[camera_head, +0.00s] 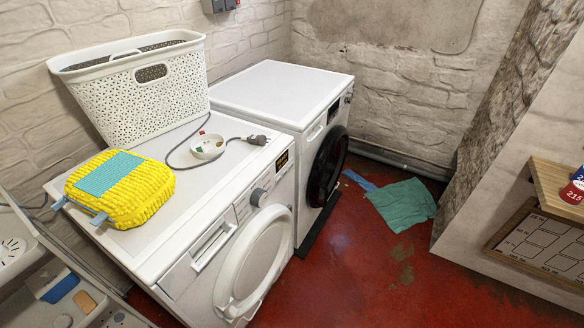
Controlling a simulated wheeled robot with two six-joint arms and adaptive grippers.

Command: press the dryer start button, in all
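Two white front-loading machines stand side by side along the left wall, and I cannot tell for sure which is the dryer. The near machine (205,262) has a round white door (252,262), a grey knob (258,197) and a small dark display (282,160). The far machine (280,92) has a round dark door (327,165) and a control panel on its front edge, with a dark display (334,110). Both doors look shut. The start button is too small to make out. Neither of my grippers is in view.
On the near machine stand a white laundry basket (150,98), a yellow sponge-like bundle (125,205), and a small white dish (207,147) beside a cable with a plug (257,140). A green cloth (403,204) lies on the open red floor (370,275). A wooden shelf (550,187) is at right.

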